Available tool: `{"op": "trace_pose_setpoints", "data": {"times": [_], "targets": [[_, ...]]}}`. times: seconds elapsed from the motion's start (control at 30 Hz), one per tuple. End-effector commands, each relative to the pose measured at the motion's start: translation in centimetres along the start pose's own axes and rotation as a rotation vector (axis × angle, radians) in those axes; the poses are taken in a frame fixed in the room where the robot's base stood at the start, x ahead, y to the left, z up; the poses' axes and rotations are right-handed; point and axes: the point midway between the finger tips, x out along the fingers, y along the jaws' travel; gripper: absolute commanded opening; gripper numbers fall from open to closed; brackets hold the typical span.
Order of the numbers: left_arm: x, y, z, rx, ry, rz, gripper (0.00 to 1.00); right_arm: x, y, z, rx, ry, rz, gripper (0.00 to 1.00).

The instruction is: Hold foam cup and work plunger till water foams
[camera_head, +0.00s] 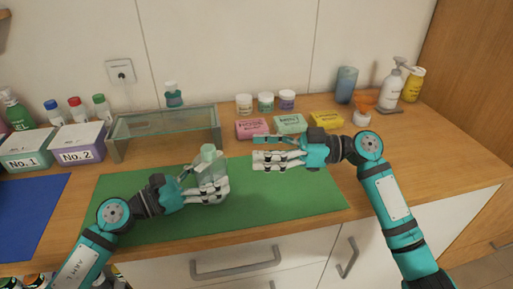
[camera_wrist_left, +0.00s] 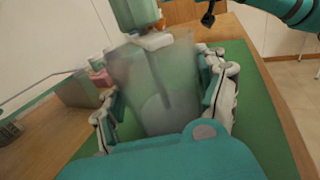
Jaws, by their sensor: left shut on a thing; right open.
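The foam cup (camera_head: 209,174) is a clear, pale vessel with a pale green plunger top (camera_head: 208,152). It stands upright over the green mat (camera_head: 270,215). My left gripper (camera_head: 214,190) is shut around its body. In the left wrist view the translucent cup (camera_wrist_left: 160,90) sits between my fingers, with the green plunger top (camera_wrist_left: 134,12) above it and a dark stem showing inside. I cannot tell whether there is foam in it. My right gripper (camera_head: 262,154) is open and empty, to the right of the cup, above the mat's back edge.
A glass-topped stand (camera_head: 165,122) is behind the cup. Pink (camera_head: 252,128), mint (camera_head: 290,123) and yellow (camera_head: 327,120) packs lie behind my right gripper. Small jars (camera_head: 265,102) and a pump bottle (camera_head: 392,88) stand further back. The mat's front right is clear.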

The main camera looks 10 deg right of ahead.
Motion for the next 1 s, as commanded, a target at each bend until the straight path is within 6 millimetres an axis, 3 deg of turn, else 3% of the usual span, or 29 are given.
{"op": "trace_pose_setpoints", "data": {"times": [0.43,0.47,0.6,0.67,1.0], "targets": [[0.00,0.02,0.07,0.001,-0.001,0.000,0.29,0.05,0.01,0.00,0.000,0.000,0.000,0.53],[0.00,0.02,0.07,0.001,-0.001,0.000,0.76,0.05,0.01,0.00,0.000,0.000,0.000,0.53],[0.00,0.01,0.06,0.001,-0.001,0.000,0.94,0.05,0.01,-0.01,0.000,0.000,0.000,0.53],[0.00,0.01,0.05,0.001,-0.001,0.000,1.00,0.06,0.01,-0.01,0.000,0.000,0.000,0.53],[-0.46,0.04,-0.03,0.000,0.001,0.001,1.00,0.06,0.00,0.00,0.000,0.000,0.000,0.53]]}}
